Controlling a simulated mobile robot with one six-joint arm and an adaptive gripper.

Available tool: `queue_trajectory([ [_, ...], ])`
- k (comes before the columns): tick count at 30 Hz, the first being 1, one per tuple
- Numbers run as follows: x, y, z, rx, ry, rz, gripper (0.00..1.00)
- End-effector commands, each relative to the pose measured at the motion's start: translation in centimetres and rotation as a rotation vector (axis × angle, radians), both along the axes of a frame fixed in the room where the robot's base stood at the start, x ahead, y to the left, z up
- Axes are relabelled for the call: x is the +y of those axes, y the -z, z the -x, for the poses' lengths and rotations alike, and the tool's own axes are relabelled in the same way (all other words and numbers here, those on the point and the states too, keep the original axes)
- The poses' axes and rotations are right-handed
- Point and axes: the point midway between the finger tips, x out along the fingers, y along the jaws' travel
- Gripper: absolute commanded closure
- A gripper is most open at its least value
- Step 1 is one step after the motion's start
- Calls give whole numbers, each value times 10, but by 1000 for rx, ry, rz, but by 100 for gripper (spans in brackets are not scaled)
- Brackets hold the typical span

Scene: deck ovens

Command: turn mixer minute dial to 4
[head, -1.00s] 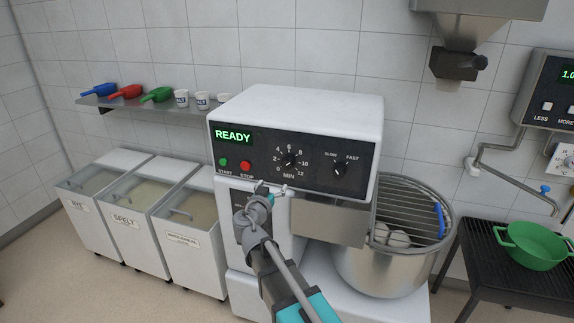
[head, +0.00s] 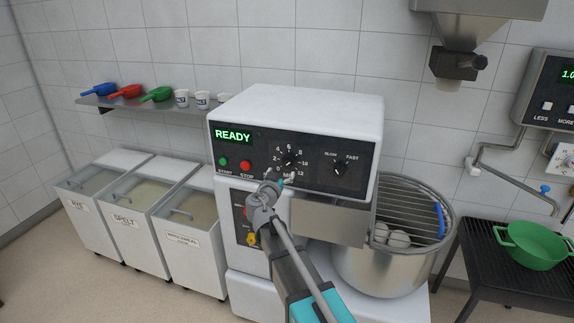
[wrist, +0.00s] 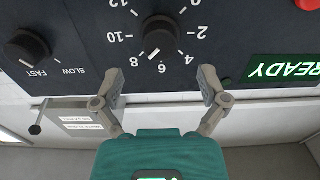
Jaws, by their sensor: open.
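The mixer minute dial is a round black knob (head: 290,159) on the mixer's dark panel, ringed by white numbers from 0 to 12. In the wrist view the dial (wrist: 160,36) shows upside down. Its white pointer seems to lie between 6 and 8, though it is small. My gripper (head: 280,180) is open and empty, just below the dial in the head view. In the wrist view the gripper's fingers (wrist: 163,78) are spread on either side of the 6, apart from the knob. My gripper partly hides the MIN label in the head view.
The slow/fast knob (head: 339,168) is right of the dial. The green start button (head: 223,162), red stop button (head: 246,166) and READY display (head: 233,135) are left. The mixer bowl (head: 380,268) with its wire guard stands at lower right.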

Motion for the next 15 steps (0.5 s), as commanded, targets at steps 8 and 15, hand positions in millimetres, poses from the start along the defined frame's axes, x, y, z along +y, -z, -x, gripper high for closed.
queue_trajectory([
  [8,-12,0,-41,0,1,0,7],
  [15,-19,0,-58,0,1,0,7],
])
